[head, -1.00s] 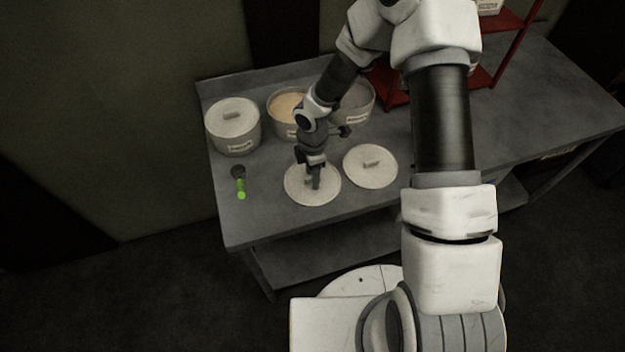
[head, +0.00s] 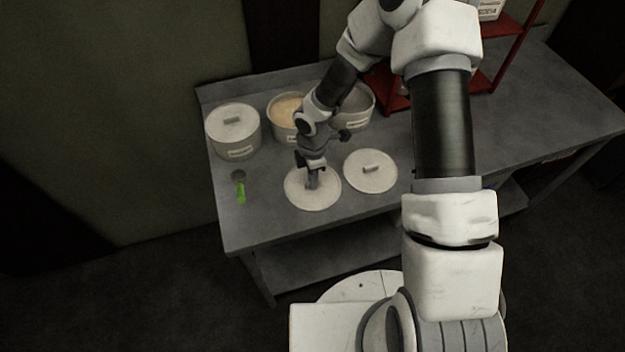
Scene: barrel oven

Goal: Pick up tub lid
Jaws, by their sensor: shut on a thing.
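A round white tub lid (head: 318,200) is on the table near its front left edge. My gripper (head: 313,183) points down over its middle and is shut on its handle, which the fingers mostly hide. I cannot tell whether the lid is touching the table or just above it. A second white lid (head: 385,178) with a bar handle lies flat just to the right. Behind are an open tub with tan contents (head: 283,127) and another open tub with greyish contents (head: 361,121), both partly hidden by my arm.
A closed white tub (head: 236,145) stands at the table's left. A small scoop with a green handle (head: 240,192) lies in front of it. A red rack (head: 507,60) stands at the back right. The grey table (head: 480,155) is clear to the right.

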